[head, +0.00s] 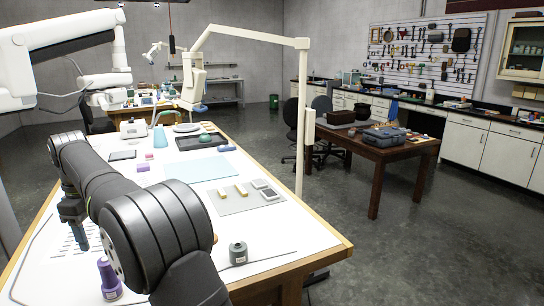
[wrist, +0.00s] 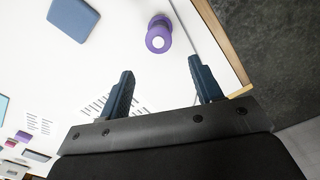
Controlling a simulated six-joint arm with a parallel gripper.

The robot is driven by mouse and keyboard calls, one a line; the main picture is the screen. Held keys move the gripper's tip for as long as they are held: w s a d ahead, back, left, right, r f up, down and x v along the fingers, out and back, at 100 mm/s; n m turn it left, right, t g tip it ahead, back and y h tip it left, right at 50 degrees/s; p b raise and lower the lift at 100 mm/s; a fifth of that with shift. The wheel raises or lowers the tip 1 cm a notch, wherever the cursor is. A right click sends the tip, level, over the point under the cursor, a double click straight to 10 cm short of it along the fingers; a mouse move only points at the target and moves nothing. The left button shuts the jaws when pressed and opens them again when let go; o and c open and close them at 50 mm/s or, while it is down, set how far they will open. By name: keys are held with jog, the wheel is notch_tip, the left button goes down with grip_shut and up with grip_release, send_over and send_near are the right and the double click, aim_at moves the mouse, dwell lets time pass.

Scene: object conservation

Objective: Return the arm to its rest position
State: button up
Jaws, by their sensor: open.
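My arm reaches over the white table (head: 60,270) from the front, with its dark joints filling the lower left of the head view. My gripper (head: 80,238) hangs over the left part of the table, seen from the side and partly hidden by the arm. In the wrist view my gripper (wrist: 161,76) has its two dark blue fingers spread apart with nothing between them. A purple bottle (head: 109,282) stands near the front of the table.
A grey bottle (head: 238,253) stands right of my arm. A grey mat (head: 230,206) holds small blocks. A pale blue sheet (head: 199,168) and a black tray (head: 203,142) lie farther back. A blue block (wrist: 73,18) shows in the wrist view. A light post (head: 300,120) rises at the table's right side.

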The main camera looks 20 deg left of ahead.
aim_at(106, 272)
notch_tip(106, 272, down, 13)
jog(key=shift+r, duration=0.1)
jog(key=r, duration=0.5)
jog(key=shift+w+d, duration=0.25)
jog(key=w+d+r, duration=0.7)
jog(key=w+d, duration=0.4)
jog(key=d, duration=0.2)
jog(key=w+d+r, duration=0.7)
jog(key=w+d, duration=0.5)
jog(key=d, duration=0.1)
jog(key=shift+d+r+m, duration=0.3)
jog(key=shift+r, duration=0.1)
jog(key=shift+o, duration=0.4)
jog(key=shift+w, duration=0.1)
